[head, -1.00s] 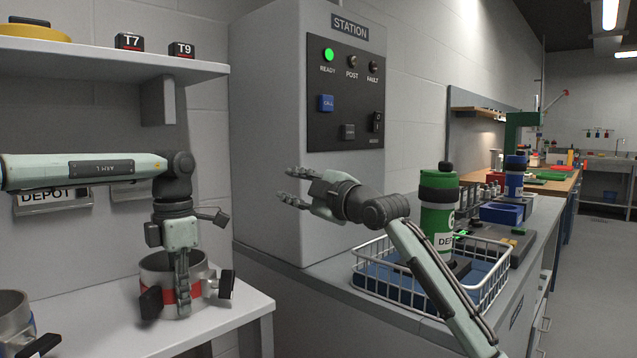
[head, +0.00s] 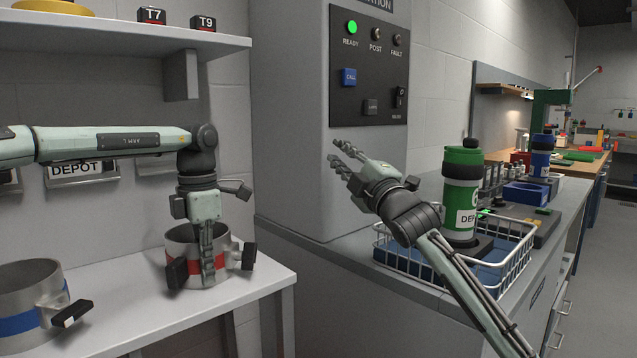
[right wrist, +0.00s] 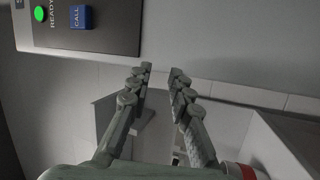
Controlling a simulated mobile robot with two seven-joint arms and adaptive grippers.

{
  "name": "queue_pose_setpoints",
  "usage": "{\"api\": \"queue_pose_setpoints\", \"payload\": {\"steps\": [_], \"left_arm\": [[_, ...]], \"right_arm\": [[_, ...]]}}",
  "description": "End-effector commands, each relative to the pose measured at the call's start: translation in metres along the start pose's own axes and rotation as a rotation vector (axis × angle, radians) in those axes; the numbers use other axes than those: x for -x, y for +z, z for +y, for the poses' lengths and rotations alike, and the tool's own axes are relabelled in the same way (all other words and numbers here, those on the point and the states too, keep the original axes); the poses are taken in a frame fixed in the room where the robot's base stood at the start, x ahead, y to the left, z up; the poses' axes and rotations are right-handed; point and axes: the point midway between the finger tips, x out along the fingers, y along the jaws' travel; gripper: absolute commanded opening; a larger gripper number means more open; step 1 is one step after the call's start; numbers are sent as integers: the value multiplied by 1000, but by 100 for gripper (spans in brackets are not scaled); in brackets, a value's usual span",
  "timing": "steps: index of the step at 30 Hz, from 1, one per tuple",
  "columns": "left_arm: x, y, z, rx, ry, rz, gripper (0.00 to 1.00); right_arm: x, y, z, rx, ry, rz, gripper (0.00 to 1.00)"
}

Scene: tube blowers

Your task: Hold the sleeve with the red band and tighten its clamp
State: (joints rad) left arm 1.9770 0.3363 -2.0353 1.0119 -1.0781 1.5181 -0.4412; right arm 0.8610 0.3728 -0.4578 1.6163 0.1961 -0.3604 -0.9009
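The metal sleeve with the red band (head: 225,266) stands upright on the white shelf at the left. A clamp lug with a black handle (head: 249,256) sticks out on its right side, and another black block (head: 177,272) is on its left front. My left gripper (head: 208,270) points down at the sleeve's front wall. One finger lies outside over the band; the other is hidden, apparently inside the wall. My right gripper (head: 341,153) is open and empty before the station cabinet, well right of the sleeve. The right wrist view shows its parted fingers (right wrist: 160,82) and part of a red band (right wrist: 240,170) low right.
A sleeve with a blue band (head: 25,322) stands at the shelf's left front. The grey station cabinet (head: 290,150) rises behind my right gripper. A white wire basket (head: 450,280) with a green bottle (head: 462,200) is at right. A gap separates shelf and counter.

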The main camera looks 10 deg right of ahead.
Motion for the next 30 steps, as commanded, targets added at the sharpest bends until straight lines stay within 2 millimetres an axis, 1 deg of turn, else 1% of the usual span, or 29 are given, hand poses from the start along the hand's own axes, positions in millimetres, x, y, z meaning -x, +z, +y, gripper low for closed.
{"api": "queue_pose_setpoints", "payload": {"steps": [3,5,8,10,11,13,15,19,21,22,26,30], "left_arm": [[0,0,0,0,0,-1,0],[1,0,0,0,0,-1,0],[1,0,0,0,0,-1,0],[1,0,0,0,0,-1,0],[1,0,0,0,0,-1,0],[1,0,0,0,1,-1,0],[1,0,0,0,1,-1,0],[1,0,0,0,1,-1,0],[1,0,0,0,1,-1,0],[1,0,0,0,1,-1,0],[1,0,0,0,1,-1,0],[1,0,0,0,1,-1,0]], "right_arm": [[4,0,5,75,75,17,20],[8,-4,9,142,134,42,20],[20,-19,9,290,234,117,20],[30,-36,1,405,288,192,20],[36,-43,-5,453,305,228,20],[48,-62,-23,561,330,319,20],[60,-78,-45,655,335,412,20],[82,-100,-87,784,316,562,20],[90,-107,-104,828,300,619,20],[93,-109,-110,842,295,639,20],[101,-112,-128,875,278,685,20],[108,-110,-145,877,273,691,20]]}}
